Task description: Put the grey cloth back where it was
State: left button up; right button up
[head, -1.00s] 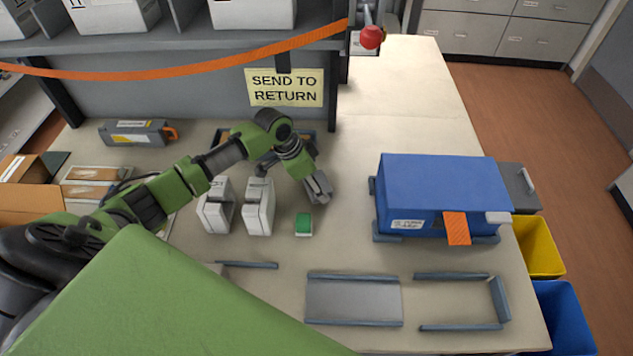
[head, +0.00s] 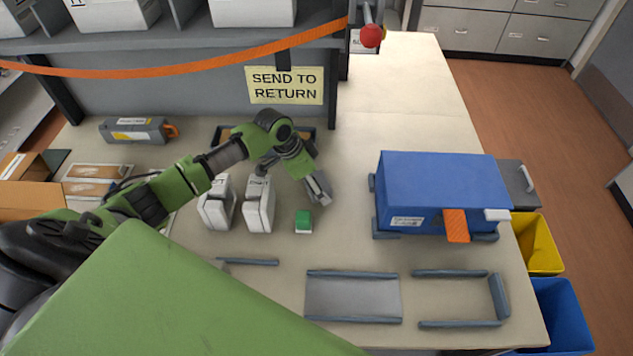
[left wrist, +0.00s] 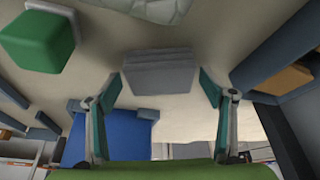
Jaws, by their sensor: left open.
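The grey cloth (left wrist: 157,72) shows in the left wrist view as a small folded grey stack on the table. My left gripper (left wrist: 162,88) is open, with one finger on each side of the cloth in that view; I cannot tell whether they touch it. In the head view my left gripper (head: 319,190) is low over the table, right of the two white cartons and just behind the green block. There the cloth is hard to tell apart from the gripper. My right gripper is not in view.
A green block (head: 303,219) stands close by and also shows in the left wrist view (left wrist: 38,42). White cartons (head: 216,208) (head: 259,207) stand left of it. A blue printer (head: 440,182) is at the right. A dark tray (head: 222,131) lies behind my arm. Rails and a grey plate (head: 352,296) are in front.

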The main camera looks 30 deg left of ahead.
pick_arm(q)
jog(key=b+v, duration=0.1)
jog(key=v, duration=1.1)
